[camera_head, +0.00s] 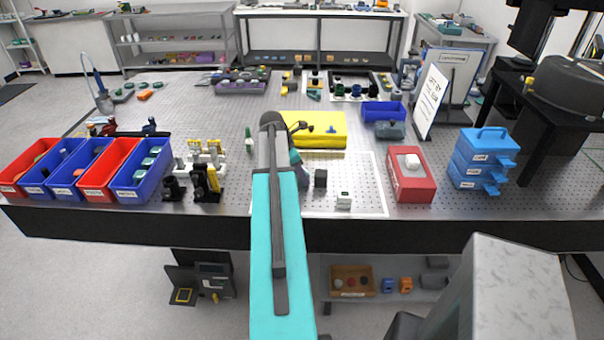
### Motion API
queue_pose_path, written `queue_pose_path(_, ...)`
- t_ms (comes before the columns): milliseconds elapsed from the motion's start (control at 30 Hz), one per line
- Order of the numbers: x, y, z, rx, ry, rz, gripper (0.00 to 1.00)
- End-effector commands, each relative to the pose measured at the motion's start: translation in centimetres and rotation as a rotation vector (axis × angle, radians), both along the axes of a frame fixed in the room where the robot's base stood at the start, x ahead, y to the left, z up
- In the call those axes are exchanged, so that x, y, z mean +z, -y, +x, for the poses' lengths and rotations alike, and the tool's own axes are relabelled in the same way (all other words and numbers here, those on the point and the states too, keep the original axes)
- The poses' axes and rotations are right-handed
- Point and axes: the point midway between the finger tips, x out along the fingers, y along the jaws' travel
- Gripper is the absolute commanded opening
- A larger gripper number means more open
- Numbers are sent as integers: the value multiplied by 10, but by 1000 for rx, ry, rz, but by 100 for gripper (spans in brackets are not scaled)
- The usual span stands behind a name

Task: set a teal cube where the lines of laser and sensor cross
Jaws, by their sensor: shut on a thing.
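Several teal pieces lie in the right blue bin (127,194) at the left. A white-outlined area (365,175) lies on the perforated tabletop under my arm. A dark cube (320,178) and a white block with a green mark (344,200) stand in it. A small green-and-white piece (248,145) stands at its left edge. I cannot tell which are laser and sensor.
A yellow block (325,130) lies behind the area. A red box (398,185) with a white top piece and blue stacked drawers (477,165) stand right. Black-and-yellow optic mounts (205,182) stand left. The right part of the outlined area is clear.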

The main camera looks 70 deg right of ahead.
Motion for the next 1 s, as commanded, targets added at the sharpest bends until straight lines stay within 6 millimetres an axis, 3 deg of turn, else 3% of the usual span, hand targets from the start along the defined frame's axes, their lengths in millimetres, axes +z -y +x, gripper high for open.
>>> queue_pose_path(133, -2, 0, 0, 0, 0, 0, 1)
queue_pose_path(167, -3, 0, 0, 0, 0, 0, 36)
queue_pose_path(267, -2, 0, 0, 0, 0, 0, 53)
queue_pose_path(733, 1, 0, 0, -1, 1, -1, 53)
queue_pose_path(1000, 19, -5, 6, 0, 1, -2, 53)
